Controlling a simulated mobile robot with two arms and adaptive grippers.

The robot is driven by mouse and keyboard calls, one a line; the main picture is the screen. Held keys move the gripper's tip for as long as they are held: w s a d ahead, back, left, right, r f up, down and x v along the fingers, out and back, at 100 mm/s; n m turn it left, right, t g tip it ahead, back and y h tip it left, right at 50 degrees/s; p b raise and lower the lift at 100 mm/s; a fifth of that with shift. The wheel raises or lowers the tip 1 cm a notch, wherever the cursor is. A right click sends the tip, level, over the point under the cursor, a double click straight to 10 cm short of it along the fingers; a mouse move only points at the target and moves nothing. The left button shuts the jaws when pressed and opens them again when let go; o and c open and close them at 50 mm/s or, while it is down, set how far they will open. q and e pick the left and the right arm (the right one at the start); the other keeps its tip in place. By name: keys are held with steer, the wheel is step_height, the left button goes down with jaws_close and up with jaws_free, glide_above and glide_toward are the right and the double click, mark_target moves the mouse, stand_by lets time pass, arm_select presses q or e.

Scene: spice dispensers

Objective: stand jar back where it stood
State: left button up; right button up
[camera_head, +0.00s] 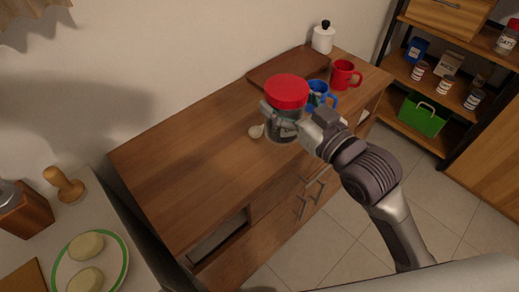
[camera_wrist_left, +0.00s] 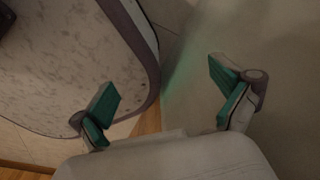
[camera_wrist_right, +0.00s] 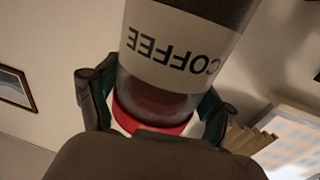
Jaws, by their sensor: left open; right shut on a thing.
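The jar (camera_head: 284,122) has a red lid and a clear body, and my right gripper (camera_head: 287,124) is shut around it over the wooden cabinet top. In the right wrist view the jar (camera_wrist_right: 180,45) carries a white label reading COFFEE, and its red lid lies near the gripper's palm. I cannot tell whether the jar's base touches the cabinet top. My left gripper (camera_wrist_left: 170,95) is open and empty in the left wrist view, with a pale surface behind it. It does not show in the head view.
The left part of the top is clear. A shelf with cans stands at right.

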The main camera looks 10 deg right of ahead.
steer(key=shift+s+a+f, duration=0.1)
steer(key=shift+a+f, duration=0.05)
steer(key=shift+a, duration=0.25)
steer(key=shift+w+a+f, duration=0.95)
steer(key=shift+a+f, duration=0.6)
steer(key=shift+f, duration=0.2)
steer(key=shift+w+a+f, duration=0.9)
steer(key=shift+a+f, duration=0.7)
steer(key=shift+f, duration=0.15)
steer(key=shift+w+a+f, duration=0.95)
steer(key=shift+a+f, duration=0.6)
steer(key=shift+f, duration=0.2)
steer(key=shift+f, duration=0.2)
steer(key=o, duration=1.6)
steer(key=shift+c, duration=0.2)
steer(key=shift+r, duration=0.1)
steer(key=b+v, duration=0.1)
steer(key=v, duration=1.1)
